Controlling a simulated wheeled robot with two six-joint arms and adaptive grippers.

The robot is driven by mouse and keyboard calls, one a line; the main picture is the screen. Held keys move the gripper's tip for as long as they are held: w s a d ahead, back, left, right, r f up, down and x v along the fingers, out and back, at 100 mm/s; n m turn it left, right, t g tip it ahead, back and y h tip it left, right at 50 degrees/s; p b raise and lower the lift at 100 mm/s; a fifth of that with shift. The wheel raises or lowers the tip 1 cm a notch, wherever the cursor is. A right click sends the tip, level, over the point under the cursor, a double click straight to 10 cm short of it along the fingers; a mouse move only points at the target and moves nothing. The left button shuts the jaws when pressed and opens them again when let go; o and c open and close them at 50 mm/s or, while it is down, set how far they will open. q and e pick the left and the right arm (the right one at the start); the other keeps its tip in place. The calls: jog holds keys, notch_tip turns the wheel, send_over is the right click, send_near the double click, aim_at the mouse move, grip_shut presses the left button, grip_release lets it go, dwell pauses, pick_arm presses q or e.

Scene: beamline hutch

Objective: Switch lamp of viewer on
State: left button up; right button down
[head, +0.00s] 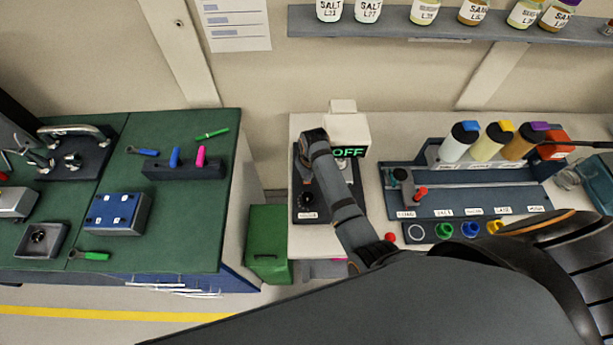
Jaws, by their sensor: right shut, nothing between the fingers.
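The viewer is a pale box (343,130) on a dark base plate (305,213) at the middle of the head view. Its display (349,152) reads OFF in green letters. A round black knob (307,198) sits on the front left part of the base plate. My right arm reaches in from the lower right and crosses over the viewer, covering part of its base. My right gripper (313,143) is at the arm's far end, just left of the display. It is shut and empty; its fingertips are mostly hidden, so contact cannot be told. My left gripper is out of view.
Right of the viewer stands a blue rack (465,200) with several bottles and coloured caps. A small red item (390,237) lies near my arm. A green-topped bench (170,235) with tools is at left, a green bin (267,240) between. A shelf (400,27) holds jars.

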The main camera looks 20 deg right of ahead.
jog(key=shift+f, duration=0.25)
notch_tip(320, 180, up, 3)
jog(key=shift+f+p, duration=0.1)
jog(key=shift+p, duration=1.05)
jog(key=shift+r, duration=2.1)
